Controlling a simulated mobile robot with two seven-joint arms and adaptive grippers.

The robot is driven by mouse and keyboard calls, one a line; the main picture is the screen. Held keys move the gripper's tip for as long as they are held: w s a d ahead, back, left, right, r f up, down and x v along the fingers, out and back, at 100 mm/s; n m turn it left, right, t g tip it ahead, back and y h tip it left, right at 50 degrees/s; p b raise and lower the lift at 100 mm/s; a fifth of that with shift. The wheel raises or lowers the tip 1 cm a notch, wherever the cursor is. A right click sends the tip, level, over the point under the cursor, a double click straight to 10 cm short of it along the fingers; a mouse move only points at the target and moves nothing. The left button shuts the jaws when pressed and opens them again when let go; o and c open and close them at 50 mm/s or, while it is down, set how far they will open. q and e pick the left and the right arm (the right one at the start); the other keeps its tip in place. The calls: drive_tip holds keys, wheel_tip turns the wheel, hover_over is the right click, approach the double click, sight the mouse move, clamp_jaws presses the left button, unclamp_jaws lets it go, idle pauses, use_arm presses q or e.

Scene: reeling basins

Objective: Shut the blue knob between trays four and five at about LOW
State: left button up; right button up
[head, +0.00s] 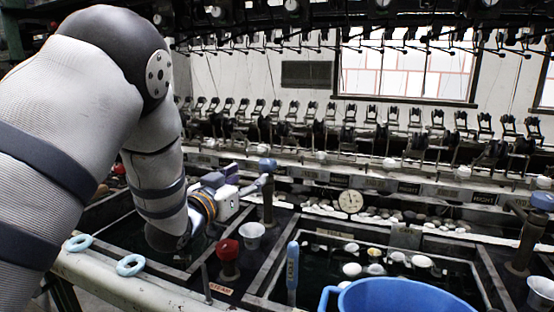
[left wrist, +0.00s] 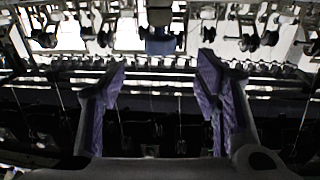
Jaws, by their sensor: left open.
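A blue knob (head: 267,165) tops a dark post between two dark trays in the head view. Its tray numbers and LOW mark are not readable. My left gripper (head: 252,180) is just left of this knob, its purple fingers pointing toward it. In the left wrist view the fingers of the left gripper (left wrist: 163,73) are wide apart with nothing between them. A dark blue shape (left wrist: 160,42), which looks like the knob, shows beyond the fingertips. A second blue knob (head: 541,201) stands on a post at the far right. My right gripper is out of view.
A red knob (head: 228,250) and a white cup (head: 252,235) stand near the arm. A blue-handled tool (head: 292,265) stands upright in front. A blue basin (head: 400,297) fills the lower right. Light blue rings (head: 131,265) lie on the front ledge. Reeling machinery (head: 350,135) spans the back.

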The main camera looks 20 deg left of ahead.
sight(263, 166)
use_arm(q)
drive_tip(key=w+b, duration=0.1)
drive_tip(key=w, duration=0.4)
drive_tip(key=w+b, duration=0.1)
drive_tip(key=w, duration=0.4)
drive_tip(key=shift+d+f, duration=0.15)
drive_tip(key=shift+f, duration=0.05)
drive_tip(key=shift+w+r, duration=0.2)
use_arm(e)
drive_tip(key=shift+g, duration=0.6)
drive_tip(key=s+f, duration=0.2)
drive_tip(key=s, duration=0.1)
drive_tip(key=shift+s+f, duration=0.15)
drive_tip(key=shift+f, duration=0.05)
use_arm(q)
drive_tip(key=shift+c, duration=0.6)
drive_tip(key=c, duration=1)
